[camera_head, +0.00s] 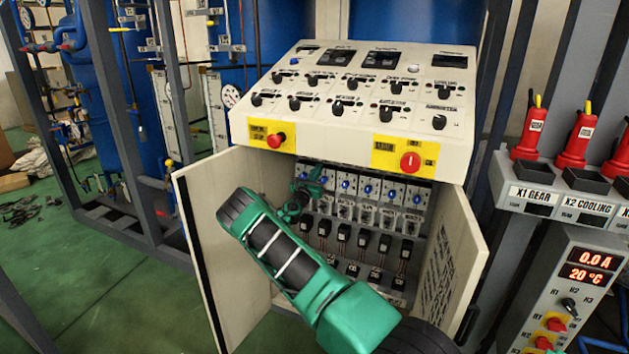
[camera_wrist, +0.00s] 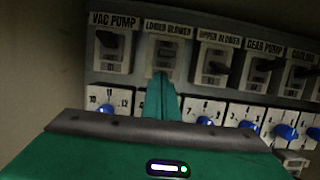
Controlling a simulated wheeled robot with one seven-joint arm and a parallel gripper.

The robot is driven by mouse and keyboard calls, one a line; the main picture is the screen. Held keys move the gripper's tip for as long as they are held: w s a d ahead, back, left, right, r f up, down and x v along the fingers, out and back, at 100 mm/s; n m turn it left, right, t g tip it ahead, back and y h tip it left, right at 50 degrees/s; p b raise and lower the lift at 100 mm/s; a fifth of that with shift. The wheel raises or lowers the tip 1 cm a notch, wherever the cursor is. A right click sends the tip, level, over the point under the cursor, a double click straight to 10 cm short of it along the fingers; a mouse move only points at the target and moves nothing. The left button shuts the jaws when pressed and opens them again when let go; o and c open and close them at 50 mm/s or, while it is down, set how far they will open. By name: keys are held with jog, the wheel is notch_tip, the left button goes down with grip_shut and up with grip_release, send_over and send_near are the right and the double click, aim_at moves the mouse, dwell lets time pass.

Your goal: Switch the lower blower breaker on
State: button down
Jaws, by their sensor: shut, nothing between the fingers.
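The lower blower breaker (camera_wrist: 166,55) is a pale switch unit under a "LOWER BLOWER" label in the wrist view, between the vac pump breaker (camera_wrist: 112,50) and the upper blower breaker (camera_wrist: 215,65). My gripper (camera_wrist: 163,78) is shut and empty, its green fingers overlapping the lower part of the lower blower breaker. I cannot tell whether the tips touch it, and its lever position is unclear. In the head view my gripper (camera_head: 312,178) is inside the open cabinet, at the left of the switch rows, and hides part of them.
The cabinet's left door (camera_head: 225,250) and right door (camera_head: 455,265) stand open either side of my arm. The sloped control panel (camera_head: 350,100) overhangs the opening. Rotary switches with blue knobs (camera_wrist: 205,121) line the row below the breakers in the wrist view. Gear pump breaker (camera_wrist: 262,72) is further right.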

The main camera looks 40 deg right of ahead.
jog(key=shift+r, duration=1.05)
jog(key=shift+r, duration=0.1)
jog(key=r+y, duration=0.1)
jog(key=r+g+y, duration=0.1)
jog(key=shift+s+a+y, duration=0.15)
jog(key=shift+a+y, duration=0.05)
jog(key=shift+y, duration=0.1)
jog(key=s+a+f, duration=0.3)
jog(key=s+a, duration=0.2)
jog(key=a, duration=0.5)
jog(key=shift+f, duration=0.1)
